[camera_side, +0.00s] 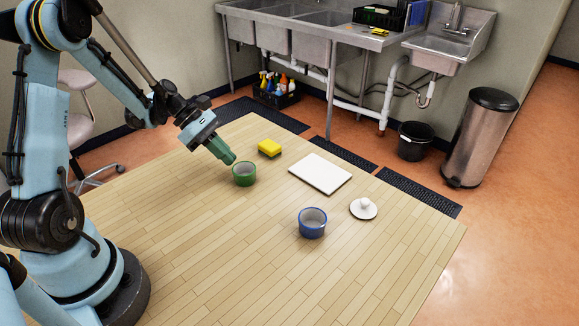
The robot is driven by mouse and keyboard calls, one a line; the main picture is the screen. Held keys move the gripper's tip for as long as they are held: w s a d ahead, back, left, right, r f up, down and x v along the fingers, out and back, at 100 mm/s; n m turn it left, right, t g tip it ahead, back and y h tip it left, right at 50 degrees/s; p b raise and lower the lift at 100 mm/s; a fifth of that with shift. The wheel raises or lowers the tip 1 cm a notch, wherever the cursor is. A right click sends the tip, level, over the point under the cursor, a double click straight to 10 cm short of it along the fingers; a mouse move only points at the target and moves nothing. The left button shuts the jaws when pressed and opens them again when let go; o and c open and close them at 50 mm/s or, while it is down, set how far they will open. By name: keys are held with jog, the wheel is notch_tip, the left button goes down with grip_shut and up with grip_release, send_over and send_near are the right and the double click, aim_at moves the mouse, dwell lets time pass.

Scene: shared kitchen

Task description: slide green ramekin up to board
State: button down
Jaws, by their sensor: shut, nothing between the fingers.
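The green ramekin (244,175) stands upright on the wooden table, left of the white board (320,174). A stretch of bare table lies between the ramekin and the board. My gripper (232,160) comes down from the upper left, with its green fingers shut and empty. Its tip is at the far left side of the ramekin's rim; I cannot tell whether it touches.
A yellow sponge (269,147) lies behind the ramekin. A blue ramekin (312,223) stands in front of the board, and a white lid with a knob (363,209) lies at its right. The table's front left area (220,260) is clear.

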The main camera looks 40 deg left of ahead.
jog(key=shift+w+d, duration=0.1)
jog(key=shift+d, duration=0.15)
jog(key=w+d, duration=0.1)
jog(key=d, duration=0.3)
jog(key=w+d, duration=0.2)
jog(key=d, duration=0.2)
jog(key=w+d, duration=0.2)
jog(key=d, duration=0.1)
jog(key=shift+w+d, duration=0.2)
jog(key=shift+d, duration=0.2)
